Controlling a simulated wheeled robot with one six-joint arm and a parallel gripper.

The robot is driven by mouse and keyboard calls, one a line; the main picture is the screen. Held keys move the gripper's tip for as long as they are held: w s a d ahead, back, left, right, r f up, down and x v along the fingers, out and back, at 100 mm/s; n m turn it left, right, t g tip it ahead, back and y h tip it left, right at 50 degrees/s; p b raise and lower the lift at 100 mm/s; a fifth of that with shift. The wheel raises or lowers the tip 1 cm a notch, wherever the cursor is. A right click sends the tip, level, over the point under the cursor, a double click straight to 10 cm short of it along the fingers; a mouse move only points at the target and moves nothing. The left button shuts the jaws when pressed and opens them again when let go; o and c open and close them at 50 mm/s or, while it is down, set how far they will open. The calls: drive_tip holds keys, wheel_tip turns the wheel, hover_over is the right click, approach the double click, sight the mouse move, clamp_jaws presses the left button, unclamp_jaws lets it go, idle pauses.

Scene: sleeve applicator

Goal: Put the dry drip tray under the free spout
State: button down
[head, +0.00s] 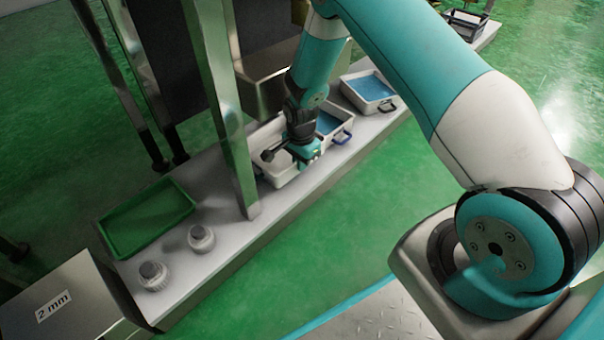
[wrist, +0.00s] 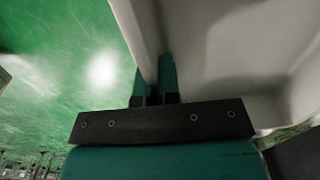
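The dry drip tray (head: 282,178) is a white, shallow tray at the bench's front edge, partly hidden by my gripper and a metal post. In the wrist view its pale inside (wrist: 225,50) shows no liquid. My gripper (head: 306,158) is at the tray's right part, with its teal fingers (wrist: 155,80) close together on either side of the tray's thin wall. It looks shut on that wall. Another white tray with blue inside (head: 329,122) and a dark blue handle is just right of my gripper. I cannot make out any spout.
A further white tray with blue inside (head: 369,89) stands farther right, and a dark crate (head: 465,24) beyond it. A metal post (head: 228,115) rises from the bench.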

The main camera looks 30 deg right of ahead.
wheel_tip(320, 180, down, 3)
drive_tip(key=shift+s+f+b, duration=0.1)
drive_tip(key=shift+b, duration=0.8)
drive_tip(key=c, duration=1.8)
unclamp_jaws()
drive_tip(key=o, duration=0.5)
